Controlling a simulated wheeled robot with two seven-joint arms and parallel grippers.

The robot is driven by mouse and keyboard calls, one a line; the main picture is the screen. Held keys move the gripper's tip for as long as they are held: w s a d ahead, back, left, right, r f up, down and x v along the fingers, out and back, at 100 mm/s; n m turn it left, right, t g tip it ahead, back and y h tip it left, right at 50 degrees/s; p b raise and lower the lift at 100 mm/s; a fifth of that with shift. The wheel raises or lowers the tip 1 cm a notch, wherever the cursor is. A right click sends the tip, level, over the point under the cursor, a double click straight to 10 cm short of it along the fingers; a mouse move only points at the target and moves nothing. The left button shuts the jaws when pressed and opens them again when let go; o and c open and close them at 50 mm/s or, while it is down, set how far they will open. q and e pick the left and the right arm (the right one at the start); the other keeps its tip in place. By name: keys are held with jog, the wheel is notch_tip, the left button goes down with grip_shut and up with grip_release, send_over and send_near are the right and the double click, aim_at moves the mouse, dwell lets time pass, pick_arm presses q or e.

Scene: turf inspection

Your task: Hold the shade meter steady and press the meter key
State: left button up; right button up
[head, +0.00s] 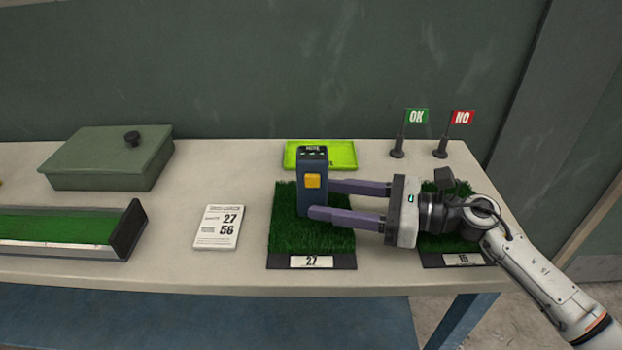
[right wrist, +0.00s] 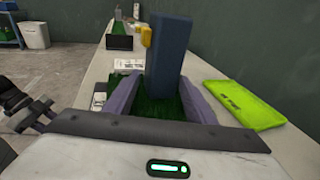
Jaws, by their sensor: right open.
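The shade meter (head: 313,168) is a dark blue upright block with a yellow key (head: 312,181) on its front face. It stands on a turf sample (head: 284,235) labelled 27. My right gripper (head: 322,200) comes in from the right, open, with its purple fingers low at the meter. In the right wrist view the meter (right wrist: 169,55) stands upright between the fingertips, with the yellow key (right wrist: 145,35) on its left side. I cannot tell whether either finger touches it. My left gripper does not show in the head view.
A lime green pad (head: 340,154) lies behind the meter. A card (head: 217,228) and a green-lined tray (head: 60,228) lie left. A green box (head: 110,158) stands at the back left. OK (head: 416,116) and NO (head: 462,117) flags stand behind the turf sample labelled 15 (head: 440,246).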

jog(key=x, duration=0.2)
jog(key=shift+w+a+f, duration=0.1)
jog(key=shift+a+f, duration=0.05)
jog(key=shift+a, duration=0.1)
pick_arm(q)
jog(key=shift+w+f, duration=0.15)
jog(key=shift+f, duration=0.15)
pick_arm(e)
jog(key=shift+a, duration=0.15)
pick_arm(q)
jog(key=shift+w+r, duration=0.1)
pick_arm(e)
jog(key=c, duration=0.6)
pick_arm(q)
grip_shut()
pick_arm(e)
jog(key=shift+c, duration=0.2)
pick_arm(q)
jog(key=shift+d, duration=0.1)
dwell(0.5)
